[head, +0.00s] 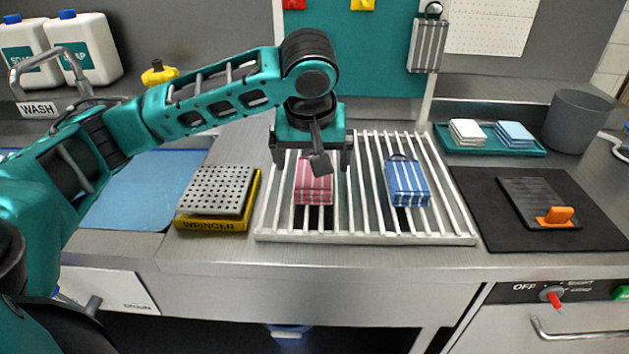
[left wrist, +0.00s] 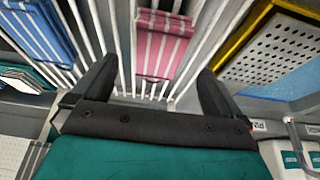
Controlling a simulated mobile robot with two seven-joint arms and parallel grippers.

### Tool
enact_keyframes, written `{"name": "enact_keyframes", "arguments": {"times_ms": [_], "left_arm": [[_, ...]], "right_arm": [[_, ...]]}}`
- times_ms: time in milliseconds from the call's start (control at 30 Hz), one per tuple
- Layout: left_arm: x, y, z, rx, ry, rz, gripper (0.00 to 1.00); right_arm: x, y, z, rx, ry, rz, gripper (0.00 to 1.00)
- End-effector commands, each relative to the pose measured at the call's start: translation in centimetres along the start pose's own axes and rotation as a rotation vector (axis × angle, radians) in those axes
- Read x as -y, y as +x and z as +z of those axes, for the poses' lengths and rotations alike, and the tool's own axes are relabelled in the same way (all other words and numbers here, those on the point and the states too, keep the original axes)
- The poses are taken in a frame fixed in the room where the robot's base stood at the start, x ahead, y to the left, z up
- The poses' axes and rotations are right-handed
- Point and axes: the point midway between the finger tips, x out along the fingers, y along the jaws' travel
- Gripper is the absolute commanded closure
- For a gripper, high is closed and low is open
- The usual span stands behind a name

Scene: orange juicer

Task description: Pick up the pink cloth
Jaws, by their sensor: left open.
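The pink striped cloth (head: 313,188) lies folded on a white slatted rack (head: 270,222) in the middle of the counter. It also shows in the left wrist view (left wrist: 162,48), between and beyond the fingers. My left gripper (head: 314,165) is over the rack at the cloth's far end, pointing down. In the left wrist view its two dark fingers (left wrist: 155,85) are wide apart with nothing between their tips that I can see held. Part of the cloth's far end is hidden behind the gripper in the head view. My right gripper is not in view.
A blue striped cloth (head: 407,183) lies on the rack to the right. A yellow wringer (head: 215,225) with a perforated grey plate stands left of the rack. A black mat (head: 590,235) with a dark pad and orange clip is at right. A teal tray (head: 460,149) holds folded cloths.

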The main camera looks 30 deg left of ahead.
Motion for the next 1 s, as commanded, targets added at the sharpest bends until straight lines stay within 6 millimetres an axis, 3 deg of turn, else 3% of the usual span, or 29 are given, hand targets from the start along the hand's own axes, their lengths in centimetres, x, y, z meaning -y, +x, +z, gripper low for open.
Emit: {"name": "enact_keyframes", "arguments": {"times_ms": [400,700,1000], "left_arm": [[-0.1,5.0,-0.2,0.001,0.000,-0.002,0.00],[-0.1,5.5,-0.3,0.000,0.001,0.000,0.00],[-0.1,5.5,-0.3,0.000,0.001,0.000,0.28]], "right_arm": [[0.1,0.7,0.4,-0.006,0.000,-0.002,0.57],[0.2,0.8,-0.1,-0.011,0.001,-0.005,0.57],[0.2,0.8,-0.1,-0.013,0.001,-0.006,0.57]]}}
